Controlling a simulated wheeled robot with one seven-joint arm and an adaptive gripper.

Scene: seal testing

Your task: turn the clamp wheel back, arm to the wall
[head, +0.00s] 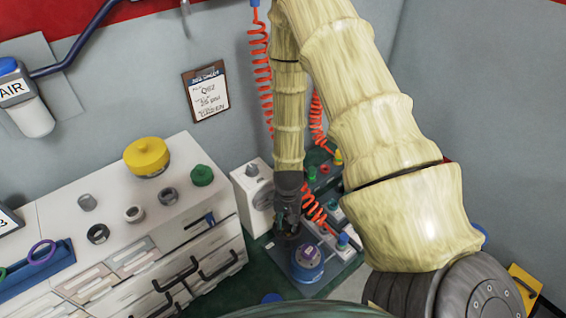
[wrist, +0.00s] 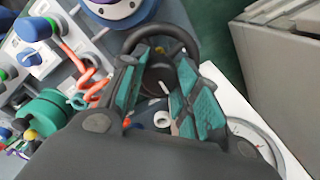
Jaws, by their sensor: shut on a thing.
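The clamp wheel (wrist: 163,33) shows in the wrist view as a black ring, with part of its rim between and beyond the fingers. My gripper (wrist: 165,85), with teal finger pads, is around it and shut on it; the exact contact is partly hidden. In the head view my gripper (head: 285,218) points down at the wheel, which is mostly hidden there as a dark shape under the fingers. The grey wall (head: 230,55) stands behind my arm.
A blue round fixture with a purple top (head: 307,260) stands just right of my gripper on a grey base plate. A white box with a dial (head: 252,195) stands close on the left. Red coiled hoses (head: 262,75) hang behind. A white drawer cabinet (head: 140,225) is further left.

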